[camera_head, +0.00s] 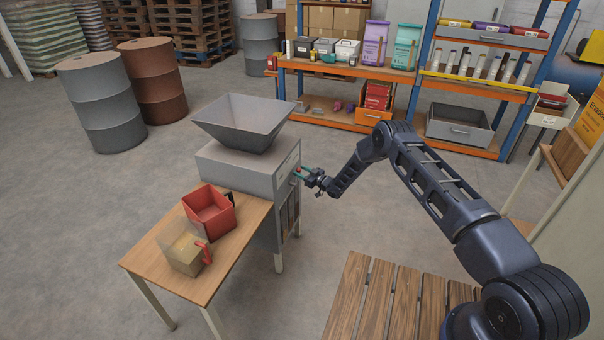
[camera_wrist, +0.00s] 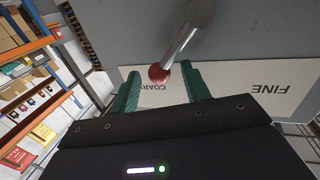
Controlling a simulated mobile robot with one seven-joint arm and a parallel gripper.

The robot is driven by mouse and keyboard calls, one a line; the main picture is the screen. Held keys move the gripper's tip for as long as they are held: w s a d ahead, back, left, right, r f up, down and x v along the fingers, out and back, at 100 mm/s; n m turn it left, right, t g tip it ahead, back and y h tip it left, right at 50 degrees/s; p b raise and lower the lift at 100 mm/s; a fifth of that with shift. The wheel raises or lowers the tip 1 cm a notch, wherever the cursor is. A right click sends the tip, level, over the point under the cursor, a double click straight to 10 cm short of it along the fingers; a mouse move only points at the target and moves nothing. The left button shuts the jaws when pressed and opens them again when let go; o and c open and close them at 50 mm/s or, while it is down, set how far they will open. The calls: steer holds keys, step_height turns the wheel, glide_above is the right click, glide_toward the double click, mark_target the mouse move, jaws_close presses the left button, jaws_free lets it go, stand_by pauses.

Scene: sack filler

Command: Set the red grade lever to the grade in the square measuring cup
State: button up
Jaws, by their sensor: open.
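The sack filler (camera_head: 237,166) is a grey box with a metal hopper on top. Its red-knobbed grade lever (camera_wrist: 159,74) hangs in front of a white plate (camera_wrist: 221,91) in the wrist view. The plate reads COARSE, partly covered, at the left and FINE at the right, upside down. The knob is over the COARSE end. My gripper (camera_wrist: 160,82) is open, its green fingers either side of the knob with gaps; it also shows at the machine's right side (camera_head: 305,173). A clear squarish cup (camera_head: 185,254) with a red handle holds tan material; its grain is too small to tell.
A red square container (camera_head: 207,213) with a black handle stands beside the clear cup on the wooden table (camera_head: 152,262); its contents are unclear. A slatted wooden surface (camera_head: 378,295) is in front. Shelves (camera_head: 330,72) and drums (camera_head: 103,106) stand behind, with open floor between.

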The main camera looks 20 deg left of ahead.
jaws_close()
